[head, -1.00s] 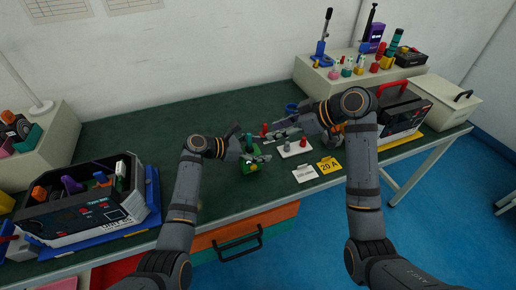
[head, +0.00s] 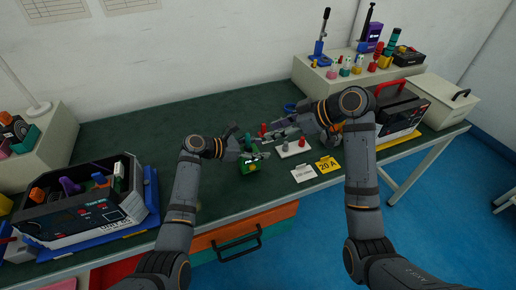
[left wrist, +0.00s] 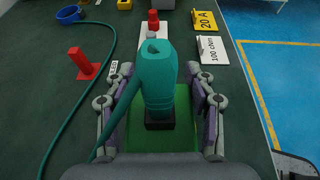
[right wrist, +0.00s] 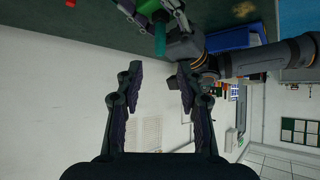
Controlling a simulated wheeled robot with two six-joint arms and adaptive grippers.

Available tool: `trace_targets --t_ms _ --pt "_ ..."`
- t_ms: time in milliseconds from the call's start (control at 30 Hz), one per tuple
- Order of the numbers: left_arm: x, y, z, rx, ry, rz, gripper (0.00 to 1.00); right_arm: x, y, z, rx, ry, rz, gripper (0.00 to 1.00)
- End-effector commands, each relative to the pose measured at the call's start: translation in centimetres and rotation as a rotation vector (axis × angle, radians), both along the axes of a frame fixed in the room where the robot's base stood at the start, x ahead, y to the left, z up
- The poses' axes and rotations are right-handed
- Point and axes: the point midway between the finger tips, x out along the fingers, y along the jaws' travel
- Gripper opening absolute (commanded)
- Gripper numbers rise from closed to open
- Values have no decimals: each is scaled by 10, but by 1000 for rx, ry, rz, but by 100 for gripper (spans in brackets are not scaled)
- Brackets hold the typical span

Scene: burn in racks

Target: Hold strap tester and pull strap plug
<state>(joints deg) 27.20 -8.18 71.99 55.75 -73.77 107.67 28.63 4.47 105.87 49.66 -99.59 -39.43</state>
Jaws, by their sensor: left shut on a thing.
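The strap tester is a green box (head: 250,167) near the front middle of the table. A teal plug (left wrist: 158,80) stands upright in its black socket (left wrist: 160,121), with a teal cable trailing to the left. My left gripper (head: 256,157) is shut around the green body, a finger on each side in the left wrist view. My right gripper (right wrist: 155,80) is open and empty. In the head view it hangs above the table, behind and to the right of the tester. The right wrist view shows the teal plug (right wrist: 160,38) beyond its fingertips, apart from them.
A white plate (head: 293,149) with posts, a white card (head: 304,173) and a yellow 20 A card (head: 328,164) lie to the right. A red block (left wrist: 82,63) and a blue ring (left wrist: 68,14) are behind. A dark unit (head: 85,205) stands left.

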Motion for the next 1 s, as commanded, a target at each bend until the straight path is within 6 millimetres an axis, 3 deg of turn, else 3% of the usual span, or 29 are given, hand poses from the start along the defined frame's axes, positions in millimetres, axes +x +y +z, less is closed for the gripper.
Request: trace_targets --t_ms 400,533,667,833,1000 --pt "0 0 -1 1 2 -1 16 0 0 0 0 0 0 38" --pt "0 0 -1 1 2 -1 16 5 0 0 4 20 -16 26" --pt "0 0 0 1 2 -1 16 32 3 1 28 152 -112 26" --pt "0 0 0 0 0 -1 16 81 19 5 44 478 -346 26" --pt "0 0 0 1 0 0 16 102 46 16 -20 786 -606 26"
